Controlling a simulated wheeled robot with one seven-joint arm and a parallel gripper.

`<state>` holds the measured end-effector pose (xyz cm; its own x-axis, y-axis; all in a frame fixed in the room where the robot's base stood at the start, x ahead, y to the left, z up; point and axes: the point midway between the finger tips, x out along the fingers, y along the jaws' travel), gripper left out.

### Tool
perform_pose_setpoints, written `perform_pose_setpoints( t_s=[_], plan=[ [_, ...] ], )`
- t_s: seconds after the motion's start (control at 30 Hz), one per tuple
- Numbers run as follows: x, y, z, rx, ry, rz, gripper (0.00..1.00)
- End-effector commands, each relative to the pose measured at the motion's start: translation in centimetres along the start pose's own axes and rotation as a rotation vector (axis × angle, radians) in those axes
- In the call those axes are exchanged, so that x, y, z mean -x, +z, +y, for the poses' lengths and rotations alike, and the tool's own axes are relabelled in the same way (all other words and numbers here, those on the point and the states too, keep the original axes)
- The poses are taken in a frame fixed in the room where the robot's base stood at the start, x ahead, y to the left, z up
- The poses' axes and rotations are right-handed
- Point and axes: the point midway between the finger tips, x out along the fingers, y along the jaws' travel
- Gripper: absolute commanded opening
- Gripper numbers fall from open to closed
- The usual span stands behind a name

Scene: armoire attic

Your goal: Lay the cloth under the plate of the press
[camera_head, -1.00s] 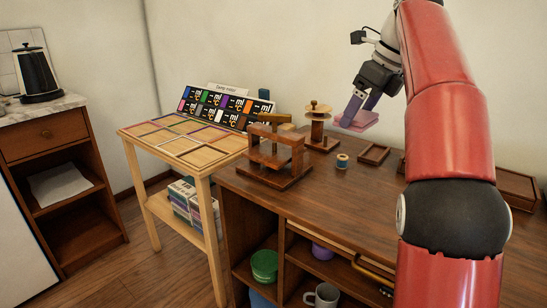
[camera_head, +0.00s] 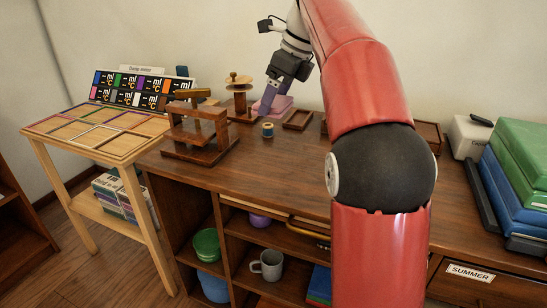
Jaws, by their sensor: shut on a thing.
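My gripper (camera_head: 265,107) is shut on a folded pink-purple cloth (camera_head: 282,106) near the back of the dark wooden desk. The cloth's underside and its height above the desk are hard to judge. Just left of it stands a wooden stand with a round top and a disc on a post (camera_head: 238,88). Further left and nearer is a wooden frame (camera_head: 200,125) with uprights, a crossbeam and a base. Both look press-like; I cannot tell for certain which is the press, and no cloth shows in either.
A thread spool (camera_head: 268,130) and a shallow wooden tray (camera_head: 298,120) lie nearby on the desk (camera_head: 270,165). A light table with a colour grid (camera_head: 100,130) stands left. Green and blue boxes (camera_head: 520,165) are stacked at right. The desk's front middle is clear.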

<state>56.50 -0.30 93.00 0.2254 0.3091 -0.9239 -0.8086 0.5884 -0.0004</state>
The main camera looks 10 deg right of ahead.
Motion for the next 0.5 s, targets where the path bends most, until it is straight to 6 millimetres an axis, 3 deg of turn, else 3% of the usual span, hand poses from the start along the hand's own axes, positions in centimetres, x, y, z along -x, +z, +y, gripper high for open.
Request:
perform_pose_setpoints(
  t_s=[0.1,0.23,0.5],
  plan=[
    [-3.6,-1.5,0.1,-0.001,0.003,0.002,0.59],
    [-6.8,-2.8,0.1,0.000,0.004,0.003,0.59],
    [-10.4,-4.3,0.1,0.001,0.001,0.001,0.59]
  ],
)
